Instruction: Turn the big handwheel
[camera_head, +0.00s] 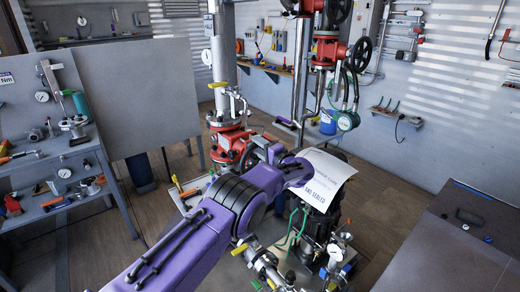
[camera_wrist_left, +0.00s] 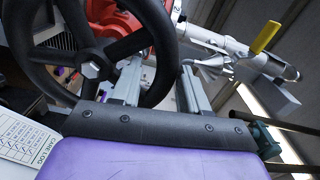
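A big black handwheel (camera_wrist_left: 92,70) fills the left of the left wrist view, with its spokes and metal hub nut close to the camera. In the head view, part of a dark wheel (camera_head: 249,158) shows beside the red valve body (camera_head: 230,140), partly hidden by my arm. My left gripper (camera_head: 275,153) is at this wheel. In the left wrist view, its two grey fingers (camera_wrist_left: 160,88) stand apart, with the right side of the rim between them. I cannot tell whether they touch the rim. My right gripper is not in view.
A white printed sheet (camera_head: 324,178) lies just right of my left wrist. A smaller black handwheel (camera_head: 361,54) is on the red pipework at the upper right. A yellow-handled valve (camera_wrist_left: 265,38) is right of the wheel. A tool shelf (camera_head: 50,165) stands left, a dark table (camera_head: 445,245) right.

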